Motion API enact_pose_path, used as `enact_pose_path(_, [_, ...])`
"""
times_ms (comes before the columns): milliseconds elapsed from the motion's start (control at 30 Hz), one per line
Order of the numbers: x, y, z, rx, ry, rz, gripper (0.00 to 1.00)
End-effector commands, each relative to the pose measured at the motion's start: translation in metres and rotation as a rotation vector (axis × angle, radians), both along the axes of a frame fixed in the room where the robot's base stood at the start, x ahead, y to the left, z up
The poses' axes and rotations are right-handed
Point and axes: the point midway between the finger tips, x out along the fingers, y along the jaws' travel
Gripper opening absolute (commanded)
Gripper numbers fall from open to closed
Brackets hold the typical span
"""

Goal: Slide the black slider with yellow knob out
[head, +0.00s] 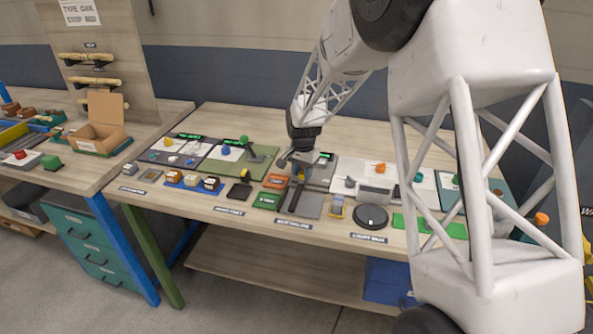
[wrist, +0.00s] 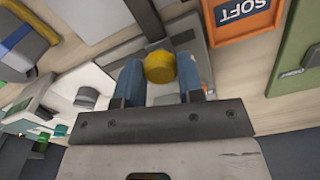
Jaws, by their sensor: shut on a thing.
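The yellow knob (wrist: 160,66) sits between the two blue fingers of my gripper (wrist: 161,78) in the wrist view. The fingers are closed on its sides. The black slider under the knob is mostly hidden by the knob and gripper, so I cannot tell how far out it is. In the head view my gripper (head: 302,168) is low over the middle of the bench, at the back of a grey plate (head: 305,207). A small bit of the yellow knob (head: 301,175) shows there.
An orange tray marked SOFT (wrist: 240,22) lies close beside my gripper, with a green panel (wrist: 299,62) beyond it. In the head view a black round disc (head: 370,216) and a green tray (head: 266,201) lie near the front edge. Several small parts stand on boards on both sides.

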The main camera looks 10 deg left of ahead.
Motion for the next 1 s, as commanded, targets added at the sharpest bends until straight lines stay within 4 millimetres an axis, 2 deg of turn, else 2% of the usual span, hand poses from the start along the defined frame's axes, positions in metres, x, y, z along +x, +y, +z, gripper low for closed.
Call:
enact_pose_path(100, [0.001, -0.023, 0.001, 0.001, -0.001, -0.003, 0.0])
enact_pose_path(300, [0.001, -0.057, 0.0, 0.0, -0.001, -0.003, 0.0])
enact_pose_path(433, [0.0, -0.066, 0.001, 0.001, -0.001, -0.001, 0.0])
enact_pose_path(733, [0.0, -0.066, 0.001, 0.0, -0.002, 0.0, 0.0])
enact_pose_path(767, [0.0, -0.066, 0.001, 0.0, -0.002, 0.0, 0.39])
enact_pose_path(900, [0.0, -0.066, 0.0, 0.001, -0.001, 0.0, 0.6])
enact_pose_path(1000, [0.0, -0.066, 0.0, 0.001, -0.001, 0.0, 0.6])
